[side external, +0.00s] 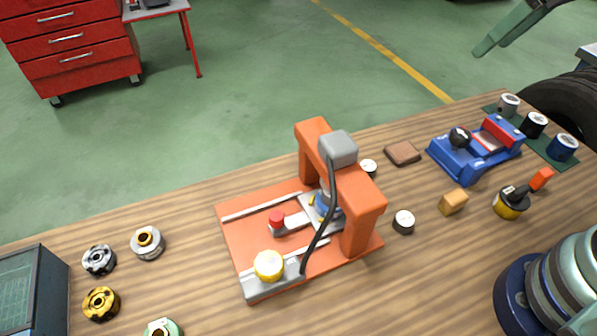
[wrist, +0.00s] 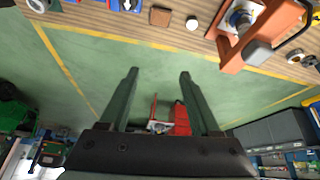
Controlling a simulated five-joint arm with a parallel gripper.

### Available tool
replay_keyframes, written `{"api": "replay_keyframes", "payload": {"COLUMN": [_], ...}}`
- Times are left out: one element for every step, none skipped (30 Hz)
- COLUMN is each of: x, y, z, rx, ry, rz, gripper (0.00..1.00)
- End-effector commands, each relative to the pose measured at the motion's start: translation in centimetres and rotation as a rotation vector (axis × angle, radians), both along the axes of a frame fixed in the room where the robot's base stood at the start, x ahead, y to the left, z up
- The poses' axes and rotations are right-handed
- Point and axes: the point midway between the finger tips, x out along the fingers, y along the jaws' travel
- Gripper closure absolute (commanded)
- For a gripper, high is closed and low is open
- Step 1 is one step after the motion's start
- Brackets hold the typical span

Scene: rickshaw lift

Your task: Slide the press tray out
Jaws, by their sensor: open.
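The orange press (side external: 362,205) stands on the bench in the side view. Its pale metal tray (side external: 296,221) lies between two rails on the orange base plate, with a red knob (side external: 277,217) at its left end. A blue part (side external: 323,204) sits on the tray under the press head, partly hidden by the frame and a black cable. The press also shows at the upper right of the wrist view (wrist: 278,28). My gripper (wrist: 158,74) is open and empty, high over the floor beyond the bench edge, well apart from the press. In the side view, a green finger shows at the upper right.
Right of the press are a blue fixture (side external: 460,158), a tan block (side external: 453,202), a brown pad (side external: 403,153) and small cylinders. Ring parts (side external: 148,243) lie left. Bare bench surrounds the base plate's left side.

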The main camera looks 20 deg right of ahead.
Motion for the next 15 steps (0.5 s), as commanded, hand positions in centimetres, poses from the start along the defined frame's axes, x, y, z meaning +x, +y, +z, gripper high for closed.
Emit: {"api": "replay_keyframes", "payload": {"x": [0.5, 0.8, 1.2, 1.5, 1.9, 2.3, 2.7, 3.0, 3.5, 3.9, 4.3, 4.7, 5.1, 5.3, 5.6], "y": [0.9, 1.4, 2.1, 2.6, 3.2, 4.1, 4.9, 5.7, 6.8, 7.8, 8.9, 10.3, 11.5, 12.7, 14.4], "z": [0.3, 0.6, 0.9, 1.1, 1.3, 1.6, 1.8, 2.0, 2.3, 2.5, 2.6, 2.8, 2.8, 2.9, 2.9], "rx": [-0.020, -0.033, -0.051, -0.065, -0.079, -0.100, -0.117, -0.133, -0.157, -0.176, -0.196, -0.223, -0.242, -0.263, -0.288], "ry": [0.017, 0.024, 0.035, 0.045, 0.053, 0.065, 0.075, 0.083, 0.098, 0.107, 0.119, 0.132, 0.141, 0.152, 0.162], "rz": [0.066, 0.108, 0.165, 0.211, 0.259, 0.328, 0.384, 0.441, 0.526, 0.592, 0.664, 0.764, 0.839, 0.918, 1.019], "gripper": [0.36, 0.36, 0.36, 0.36, 0.36, 0.36, 0.36, 0.36, 0.36, 0.36, 0.36, 0.36, 0.36, 0.36, 0.36]}}
